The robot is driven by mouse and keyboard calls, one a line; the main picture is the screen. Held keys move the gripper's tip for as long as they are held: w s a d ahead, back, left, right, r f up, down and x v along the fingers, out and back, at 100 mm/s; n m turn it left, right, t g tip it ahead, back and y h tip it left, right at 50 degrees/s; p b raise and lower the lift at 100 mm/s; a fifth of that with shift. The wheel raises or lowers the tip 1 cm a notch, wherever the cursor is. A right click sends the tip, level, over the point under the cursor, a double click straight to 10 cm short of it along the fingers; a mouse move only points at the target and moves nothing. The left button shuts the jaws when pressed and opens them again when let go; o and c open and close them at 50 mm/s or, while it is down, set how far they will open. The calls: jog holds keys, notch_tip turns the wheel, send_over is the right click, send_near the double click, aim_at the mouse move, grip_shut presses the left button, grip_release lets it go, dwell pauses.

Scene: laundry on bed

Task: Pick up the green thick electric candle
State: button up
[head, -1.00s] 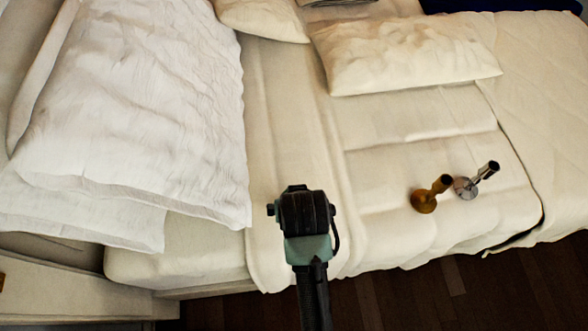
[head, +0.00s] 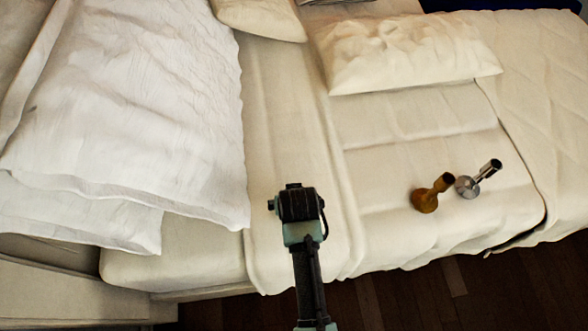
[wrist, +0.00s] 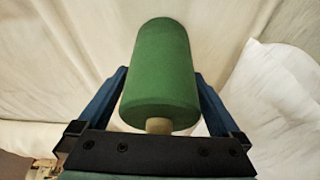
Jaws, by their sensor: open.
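The green thick electric candle (wrist: 160,65) is a plain green cylinder in the middle of the wrist view, with a small pale stub at its near end. It lies against the cream bedding. My gripper (wrist: 160,75) is open, with one blue finger on each side of the candle. The fingers reach along its sides, and a narrow gap shows beside the lower part. I cannot tell whether either finger touches it. In the head view my arm's end covers this spot on the bed, so the candle and the fingers are hidden there.
A large white pillow (head: 130,110) lies left and a cream pillow (head: 405,52) at the back. Bare bedding (head: 375,215) lies between arm and bottles.

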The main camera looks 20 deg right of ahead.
jog(key=c, duration=1.3)
